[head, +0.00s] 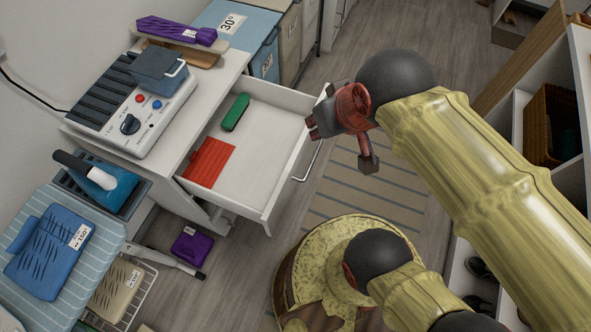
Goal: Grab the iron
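The iron (113,185), with a blue body, a pale front part and a dark handle, rests at the end of the striped ironing board (108,238) on the left in the head view. My gripper (343,148) is up and to the right of it, beyond the open drawer and well apart from the iron. Its two fingers are spread, and nothing shows between them.
A white cabinet has an open drawer (255,170) holding a red item (209,161) and a green item (236,112). A control box (130,105) stands on top. A purple item (192,244) lies on the floor. Cubby shelving (580,50) stands at right.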

